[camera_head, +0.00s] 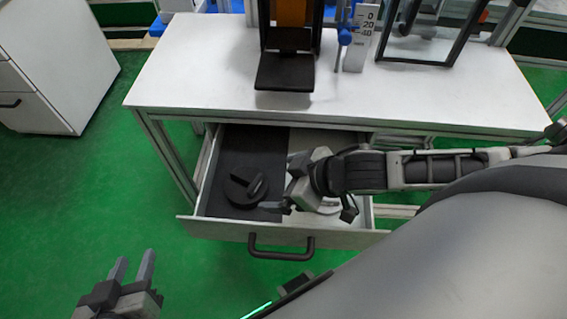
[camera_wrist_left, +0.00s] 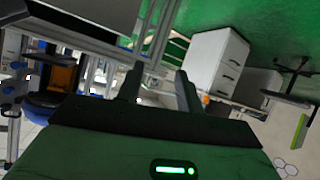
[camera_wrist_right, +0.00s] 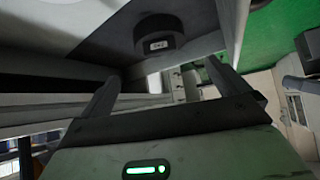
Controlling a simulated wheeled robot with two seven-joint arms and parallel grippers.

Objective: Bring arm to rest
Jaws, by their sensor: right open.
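My right arm reaches in from the right over the open drawer (camera_head: 230,229) of the white table. My right gripper (camera_head: 280,184) is open and empty, above or inside the drawer. A black round weight with a raised grip (camera_head: 243,188) lies on the drawer's dark left part, just left of the right gripper. In the right wrist view a black round piece with a small label (camera_wrist_right: 158,36) shows beyond the spread fingers. My left gripper (camera_head: 132,268) is open and empty, low at the left over the green floor. Its spread fingers show in the left wrist view (camera_wrist_left: 158,88).
The white tabletop (camera_head: 200,75) holds a drop tower with a black platform (camera_head: 286,72), a scale marker (camera_head: 360,38) and a black frame (camera_head: 427,30). A white cabinet (camera_head: 62,50) stands at left. Green floor is clear between.

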